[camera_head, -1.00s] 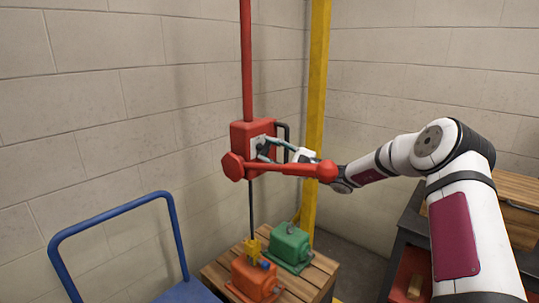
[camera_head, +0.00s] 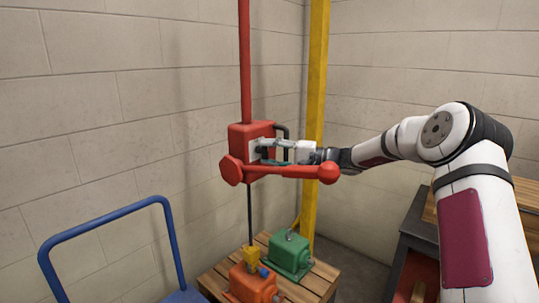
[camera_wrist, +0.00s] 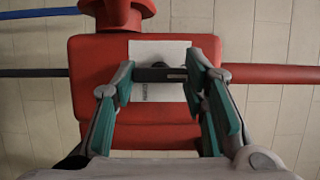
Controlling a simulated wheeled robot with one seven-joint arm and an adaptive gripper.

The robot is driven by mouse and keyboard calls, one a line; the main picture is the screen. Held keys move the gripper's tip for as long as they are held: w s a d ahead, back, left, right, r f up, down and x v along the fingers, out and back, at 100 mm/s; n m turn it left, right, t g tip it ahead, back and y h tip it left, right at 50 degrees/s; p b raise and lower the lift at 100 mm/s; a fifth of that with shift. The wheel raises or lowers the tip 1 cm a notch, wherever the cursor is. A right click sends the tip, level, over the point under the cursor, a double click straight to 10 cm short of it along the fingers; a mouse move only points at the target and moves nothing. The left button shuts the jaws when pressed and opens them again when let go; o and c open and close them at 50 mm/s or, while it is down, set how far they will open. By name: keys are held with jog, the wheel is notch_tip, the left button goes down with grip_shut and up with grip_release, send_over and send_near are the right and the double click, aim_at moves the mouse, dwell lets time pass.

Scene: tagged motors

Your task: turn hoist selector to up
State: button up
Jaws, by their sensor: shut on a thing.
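The hoist (camera_head: 252,132) is a red box on a red vertical pole, with a pale plate on its face. The hoist selector (camera_wrist: 160,74) is a dark bar lying crosswise over that plate in the wrist view. My gripper (camera_head: 268,150) reaches the box from the right, and its fingers are shut on the selector's ends, one fingertip at each side. In the wrist view my gripper (camera_wrist: 160,76) frames the plate between its teal pads. The plate's markings are too small to read. In the head view the fingers mostly hide the selector.
A red bar with a ball end (camera_head: 327,173) runs just below my gripper. Under the hoist, a yellow hook block (camera_head: 251,257), orange motor (camera_head: 250,283) and green motor (camera_head: 289,254) are at a wooden pallet (camera_head: 316,283). A blue trolley handle (camera_head: 105,216) is left, a yellow post (camera_head: 317,110) behind.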

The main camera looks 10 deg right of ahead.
jog(key=shift+f, duration=0.1)
dwell(0.3)
jog(key=o, duration=0.9)
jog(key=v, duration=1.2)
jog(key=shift+d, duration=0.1)
